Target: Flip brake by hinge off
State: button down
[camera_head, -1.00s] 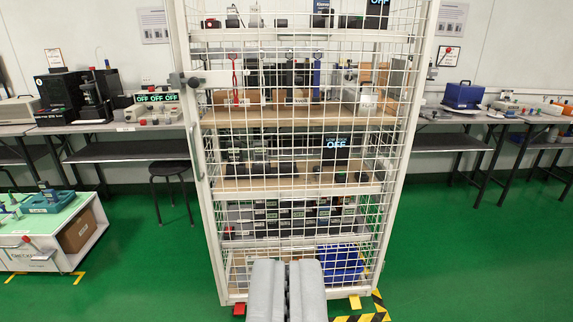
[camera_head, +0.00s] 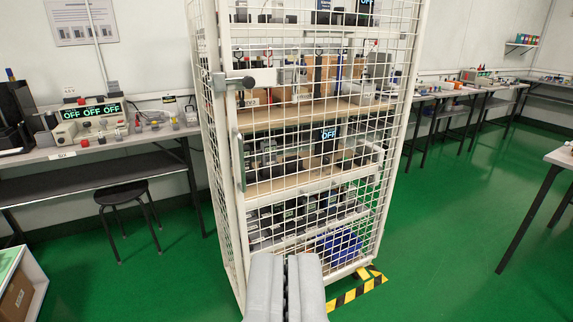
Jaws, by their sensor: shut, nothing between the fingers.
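The white wire-mesh cage (camera_head: 240,215) stands in front of me, its door closed. A latch with a dark knob (camera_head: 248,82) and a pull handle (camera_head: 240,160) are on the door's left side, so the hinge side appears to be the right. A small yellow tab (camera_head: 363,273), possibly the brake, sits low at the cage's right front corner. Its on or off position is too small to tell. My gripper (camera_head: 286,257) is shut and empty at the bottom centre. It covers part of the cage's lower front and is apart from the tab in the picture.
Yellow-black striped tape (camera_head: 358,292) marks the floor by the cage's right corner. A bench with testers (camera_head: 100,160) and a black stool (camera_head: 124,194) are left. Benches (camera_head: 455,95) line the back right, and a table edge (camera_head: 560,157) is far right. Green floor is open on the right.

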aim_at(362, 272)
jog(key=j+z, duration=0.2)
jog(key=j, duration=0.5)
jog(key=j+z, duration=0.2)
jog(key=j, duration=0.45)
jog(key=k+j+z, duration=0.2)
jog(key=j, duration=0.45)
jog(key=i+l+z, duration=0.1)
jog(key=i+l, duration=0.25)
jog(key=i, duration=0.15)
jog(key=i+l, duration=0.3)
jog(key=i, duration=0.2)
jog(key=i+l+z, duration=0.15)
jog(key=i+l, duration=0.2)
jog(key=i, duration=0.15)
jog(key=i+l, duration=0.25)
jog(key=i, duration=0.25)
jog(key=z, duration=0.05)
